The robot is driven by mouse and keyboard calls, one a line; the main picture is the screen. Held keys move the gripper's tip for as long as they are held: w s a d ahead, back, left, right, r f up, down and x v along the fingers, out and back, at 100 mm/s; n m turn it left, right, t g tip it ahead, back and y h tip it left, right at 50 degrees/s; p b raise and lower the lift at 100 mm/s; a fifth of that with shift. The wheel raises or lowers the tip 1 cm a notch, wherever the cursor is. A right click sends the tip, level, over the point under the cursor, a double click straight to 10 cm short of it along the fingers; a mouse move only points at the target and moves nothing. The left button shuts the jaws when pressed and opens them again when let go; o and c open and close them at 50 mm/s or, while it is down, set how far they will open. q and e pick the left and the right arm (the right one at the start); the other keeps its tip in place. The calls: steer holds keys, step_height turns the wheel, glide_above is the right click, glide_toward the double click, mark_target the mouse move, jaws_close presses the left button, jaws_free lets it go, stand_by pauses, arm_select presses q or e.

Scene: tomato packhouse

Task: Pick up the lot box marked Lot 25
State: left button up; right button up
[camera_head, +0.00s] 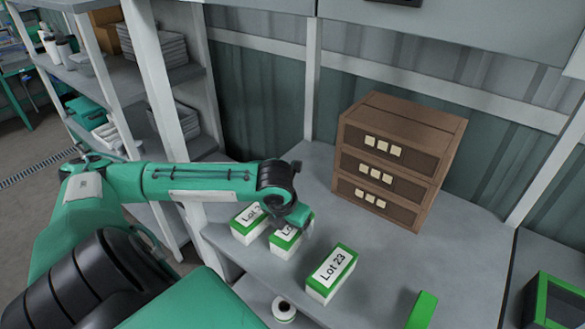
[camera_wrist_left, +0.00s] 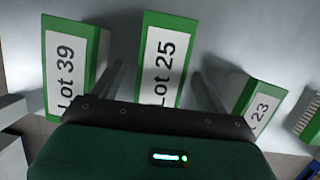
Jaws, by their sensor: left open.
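The Lot 25 box (camera_wrist_left: 165,62), white with green edges, stands between the two spread fingers of my left gripper (camera_wrist_left: 158,72) in the left wrist view. The fingers are open, with a finger on each side of the box; whether they touch it cannot be told. In the head view the Lot 25 box (camera_head: 284,244) is partly covered by my left gripper (camera_head: 298,220), which is over it, and its number is hidden. The Lot 39 box (camera_wrist_left: 70,65) is on its left and the Lot 23 box (camera_wrist_left: 250,103) on its right. My right gripper is not in view.
The Lot 23 box (camera_head: 330,274) stands apart on the grey shelf (camera_head: 385,262). A brown drawer cabinet (camera_head: 400,158) stands behind. A white round object (camera_head: 284,309) and a bright green object (camera_head: 422,310) are near the front.

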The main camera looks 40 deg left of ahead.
arm_select(q)
steer(key=shift+x, duration=1.5)
steer(key=shift+w, duration=0.1)
steer(key=c, duration=1.1)
steer(key=shift+c, duration=0.5)
steer(key=shift+r+p, duration=0.15)
steer(key=shift+p, duration=0.15)
